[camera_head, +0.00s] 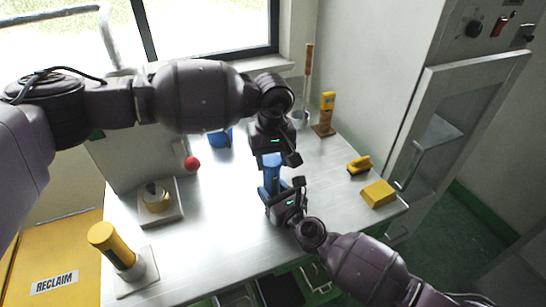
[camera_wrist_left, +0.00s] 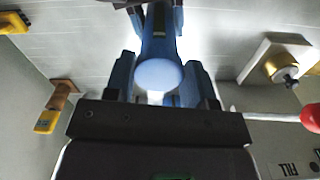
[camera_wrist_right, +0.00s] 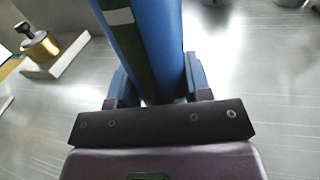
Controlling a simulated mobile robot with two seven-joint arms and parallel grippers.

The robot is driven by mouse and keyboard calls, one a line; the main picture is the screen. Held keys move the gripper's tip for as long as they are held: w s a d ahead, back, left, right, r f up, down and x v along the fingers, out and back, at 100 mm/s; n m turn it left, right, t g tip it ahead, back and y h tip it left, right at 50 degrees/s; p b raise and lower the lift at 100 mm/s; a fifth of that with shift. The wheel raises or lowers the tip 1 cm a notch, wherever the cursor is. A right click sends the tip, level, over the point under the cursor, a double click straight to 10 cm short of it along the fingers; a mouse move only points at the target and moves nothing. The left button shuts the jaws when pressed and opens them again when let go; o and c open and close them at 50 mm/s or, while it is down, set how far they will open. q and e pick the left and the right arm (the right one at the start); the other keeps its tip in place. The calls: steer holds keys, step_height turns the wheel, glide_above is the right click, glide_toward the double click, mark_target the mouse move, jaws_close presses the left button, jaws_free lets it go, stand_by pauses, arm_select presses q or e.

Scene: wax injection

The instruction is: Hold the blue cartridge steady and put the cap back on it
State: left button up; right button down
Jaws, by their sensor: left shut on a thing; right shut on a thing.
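The blue cartridge (camera_head: 271,180) stands roughly upright above the middle of the bench. My right gripper (camera_head: 284,196) is shut on its lower body. The right wrist view shows its long blue body (camera_wrist_right: 160,40) with a dark stripe and a white mark between the fingers. My left gripper (camera_head: 275,155) is above, shut on the blue cap at the cartridge's upper end. The left wrist view shows a rounded light-blue end (camera_wrist_left: 160,75) between the blue fingers, in line with the body behind it. I cannot tell whether the cap is fully seated.
On the bench stand a yellow cylinder (camera_head: 110,244) on a plate, a brass-coloured piece (camera_head: 156,198) on a pad, a red ball (camera_head: 191,163) and a blue cup (camera_head: 220,138). A yellow block (camera_head: 378,193) and a yellow-handled brush (camera_head: 359,165) lie right. The bench's front middle is clear.

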arm_select(q)
steer(key=m, duration=0.4)
steer(key=shift+a, duration=0.15)
steer(key=m, duration=0.4)
steer(key=shift+a+m, duration=0.1)
steer(key=shift+m, duration=0.2)
steer(key=m, duration=0.6)
steer(key=shift+w+a+m, duration=0.1)
steer(key=shift+w+m, duration=0.05)
steer(key=shift+m, duration=0.25)
steer(key=o, duration=0.9)
steer(key=shift+r, duration=2.25)
